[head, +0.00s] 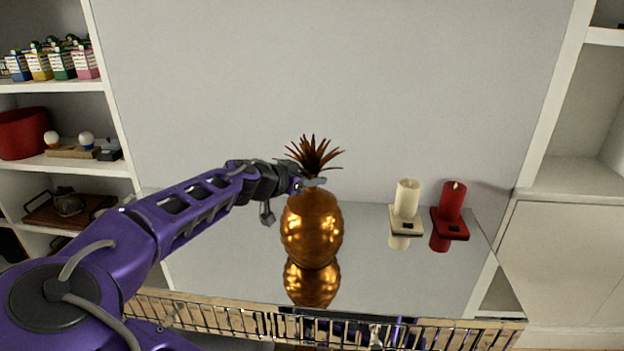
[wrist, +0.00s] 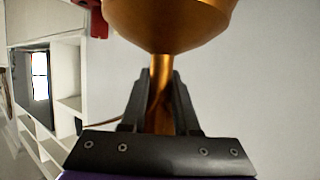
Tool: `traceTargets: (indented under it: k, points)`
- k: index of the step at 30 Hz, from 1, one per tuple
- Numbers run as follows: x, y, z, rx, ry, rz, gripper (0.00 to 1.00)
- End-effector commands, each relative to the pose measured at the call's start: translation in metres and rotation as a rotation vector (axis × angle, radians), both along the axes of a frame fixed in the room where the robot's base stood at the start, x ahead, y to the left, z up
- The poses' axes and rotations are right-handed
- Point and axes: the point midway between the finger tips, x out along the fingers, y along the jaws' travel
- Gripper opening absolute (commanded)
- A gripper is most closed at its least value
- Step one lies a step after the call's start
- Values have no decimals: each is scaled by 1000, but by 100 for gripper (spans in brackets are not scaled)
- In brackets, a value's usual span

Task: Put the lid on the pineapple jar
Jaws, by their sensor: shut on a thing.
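The golden pineapple jar (head: 311,232) stands upright on a glossy grey tabletop (head: 240,265), which mirrors it. The lid, a crown of dark brown spiky leaves (head: 314,155), is upright directly above the jar's top. My gripper (head: 308,184) is at the base of the leaves, shut on the lid. Its fingers hide the join, so I cannot tell whether lid and jar touch. In the wrist view, my gripper's fingers (wrist: 160,80) close around a narrow golden stem, with a rounded golden surface (wrist: 170,22) beyond them.
A cream candle (head: 407,198) and a red candle (head: 452,200) stand on small holders to the jar's right. A slatted rail (head: 440,333) runs along the table's front. Shelves with boxes and other items (head: 65,165) are at left. A white cabinet (head: 565,265) is at right.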

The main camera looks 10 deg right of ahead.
Motion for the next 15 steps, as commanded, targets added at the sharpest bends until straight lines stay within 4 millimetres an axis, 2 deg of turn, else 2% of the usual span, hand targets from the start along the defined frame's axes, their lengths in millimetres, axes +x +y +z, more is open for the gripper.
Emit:
traceTargets:
  k: [11,12,15]
  points:
    - [0,0,1,-1,-1,0,0]
    - [0,0,1,-1,-1,0,35]
    - [0,0,1,-1,-1,0,53]
